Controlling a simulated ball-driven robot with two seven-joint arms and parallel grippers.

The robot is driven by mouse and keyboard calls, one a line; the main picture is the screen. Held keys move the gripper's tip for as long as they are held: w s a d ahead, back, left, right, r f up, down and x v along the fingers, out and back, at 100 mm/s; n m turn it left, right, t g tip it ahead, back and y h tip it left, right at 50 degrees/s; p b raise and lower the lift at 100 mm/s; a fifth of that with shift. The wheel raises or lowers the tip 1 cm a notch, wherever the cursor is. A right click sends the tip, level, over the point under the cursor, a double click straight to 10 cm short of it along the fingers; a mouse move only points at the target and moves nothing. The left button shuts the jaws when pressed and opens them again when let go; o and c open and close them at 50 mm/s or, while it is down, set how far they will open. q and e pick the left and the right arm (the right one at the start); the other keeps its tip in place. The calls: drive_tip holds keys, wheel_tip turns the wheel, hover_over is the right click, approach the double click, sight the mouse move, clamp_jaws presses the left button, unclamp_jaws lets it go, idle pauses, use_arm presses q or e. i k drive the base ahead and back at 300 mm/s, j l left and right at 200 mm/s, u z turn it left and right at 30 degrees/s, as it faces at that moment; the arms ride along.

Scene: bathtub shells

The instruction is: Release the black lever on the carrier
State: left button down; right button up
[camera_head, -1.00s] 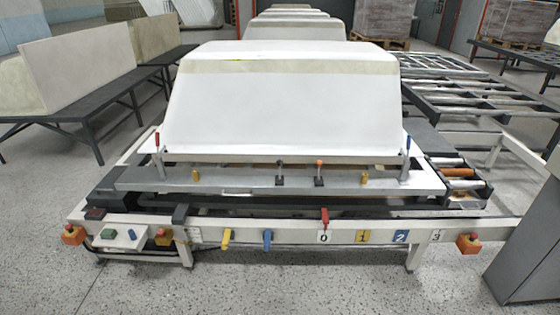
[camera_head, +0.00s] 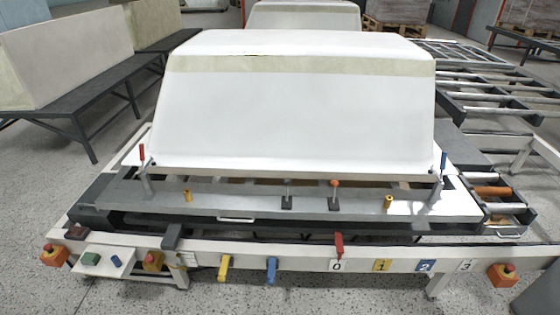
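The carrier (camera_head: 240,206) is a grey frame with a large white bathtub shell (camera_head: 295,115) upside down on it. Two small levers stand close together at the middle of its front bar. The black lever (camera_head: 287,192) is the left one, with a dark knob and a black base, and it stands about upright. The right one is a lever with an orange-red knob (camera_head: 334,186), also upright. Neither of my grippers is in view.
The front rail carries a yellow handle (camera_head: 224,268), a blue handle (camera_head: 271,270) and a red selector lever (camera_head: 339,245) above numbered plates. Emergency stops (camera_head: 54,255) (camera_head: 502,275) sit at both ends. Open speckled floor (camera_head: 340,301) lies in front. Roller conveyors (camera_head: 497,100) stand at the right.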

sight(287, 182)
drive_tip(key=i+j, duration=0.1)
drive_tip(key=i, duration=0.8)
